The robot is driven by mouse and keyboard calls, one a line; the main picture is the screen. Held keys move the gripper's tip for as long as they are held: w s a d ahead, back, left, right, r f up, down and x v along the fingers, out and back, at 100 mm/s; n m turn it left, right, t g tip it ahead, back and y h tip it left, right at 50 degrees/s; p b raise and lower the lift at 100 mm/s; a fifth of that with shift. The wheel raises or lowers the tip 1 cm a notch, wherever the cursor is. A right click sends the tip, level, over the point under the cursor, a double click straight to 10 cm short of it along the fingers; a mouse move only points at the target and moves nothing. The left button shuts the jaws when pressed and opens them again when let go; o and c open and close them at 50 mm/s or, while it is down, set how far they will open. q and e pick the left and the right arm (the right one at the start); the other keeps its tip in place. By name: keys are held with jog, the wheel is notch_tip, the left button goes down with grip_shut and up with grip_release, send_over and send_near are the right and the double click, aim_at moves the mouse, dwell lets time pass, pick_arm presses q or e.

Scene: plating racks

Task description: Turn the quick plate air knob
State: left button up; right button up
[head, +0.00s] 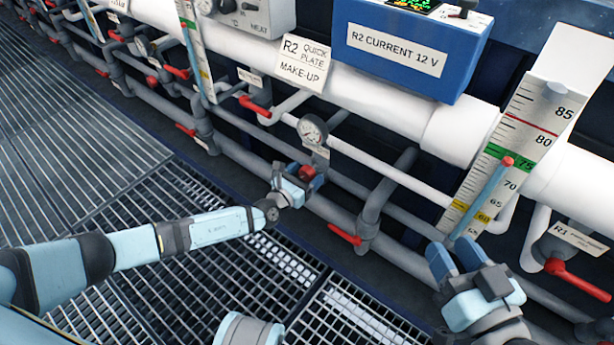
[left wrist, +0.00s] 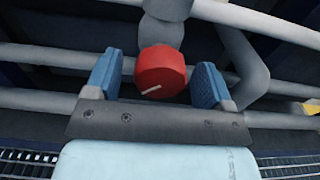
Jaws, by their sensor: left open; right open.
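The air knob (left wrist: 161,72) is a red round knob with a white line on its face. In the left wrist view it sits between the two blue fingers of my left gripper (left wrist: 158,82), with a gap on each side. In the head view the red knob (head: 307,173) shows at my left gripper (head: 301,182), below a round pressure gauge (head: 312,129). My left gripper is open around the knob. My right gripper (head: 457,259) is open and empty at the lower right, near the tall scale.
A white sign (head: 302,62) reads "R2 quick plate make-up". Grey and white pipes with red valve handles (head: 344,234) run along the rack. A blue box (head: 408,45) reads "R2 current 12 V". A tall scale (head: 520,140) stands at the right. Metal grating (head: 150,215) covers the floor.

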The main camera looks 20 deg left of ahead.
pick_arm(q)
jog(key=shift+w+d, duration=0.15)
jog(key=shift+w, duration=0.15)
jog(key=c, duration=0.9)
